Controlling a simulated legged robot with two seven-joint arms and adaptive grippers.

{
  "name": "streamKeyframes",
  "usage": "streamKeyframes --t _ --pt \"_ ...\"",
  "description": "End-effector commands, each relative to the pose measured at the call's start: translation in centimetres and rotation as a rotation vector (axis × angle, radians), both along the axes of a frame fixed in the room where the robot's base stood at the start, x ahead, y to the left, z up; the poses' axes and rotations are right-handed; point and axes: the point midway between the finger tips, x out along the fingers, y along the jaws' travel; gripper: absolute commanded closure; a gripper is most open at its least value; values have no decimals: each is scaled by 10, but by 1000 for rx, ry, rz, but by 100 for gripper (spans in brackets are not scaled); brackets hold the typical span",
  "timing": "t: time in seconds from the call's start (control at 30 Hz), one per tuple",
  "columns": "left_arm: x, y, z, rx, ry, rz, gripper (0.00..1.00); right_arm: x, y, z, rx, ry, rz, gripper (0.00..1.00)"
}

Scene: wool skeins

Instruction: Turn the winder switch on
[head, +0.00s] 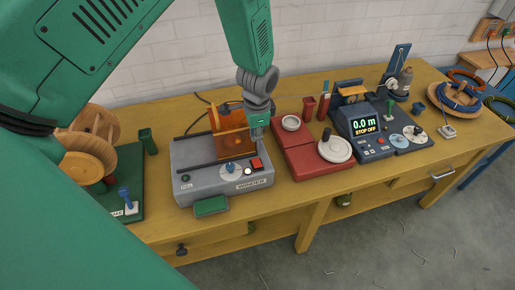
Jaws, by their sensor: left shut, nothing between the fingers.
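The winder (220,190) is a grey box with a "WINDER" label on its front, standing left of centre on the wooden table. Its top carries a red square switch (256,163) near the right edge, a small pale lamp (248,171), a round white dial with a blue knob (231,169) and a dark green button (186,178). An orange translucent guard (231,131) rises at its back. My left gripper (259,138) is shut and empty, pointing down above the winder's back right, a little behind the red switch; I cannot tell whether it touches anything. My right gripper is out of view.
A red scale-like unit (310,160) with white dishes stands right of the winder. A dark console (375,150) reads "0.0 m STOP OFF". A green base (128,165) with wooden spools is at left. A green pad (210,206) lies in front of the winder.

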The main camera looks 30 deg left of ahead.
Motion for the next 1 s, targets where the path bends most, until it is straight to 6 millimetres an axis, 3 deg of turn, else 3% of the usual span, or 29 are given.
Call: streamKeyframes --t 0.13,0.33,0.9,1.0 --pt "4 3 27 0 -3 -1 100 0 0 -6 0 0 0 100" --pt "6 5 44 1 -1 -1 100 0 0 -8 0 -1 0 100" --pt "6 6 47 0 0 -1 100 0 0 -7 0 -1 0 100" --pt "0 6 40 -3 4 10 100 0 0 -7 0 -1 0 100"
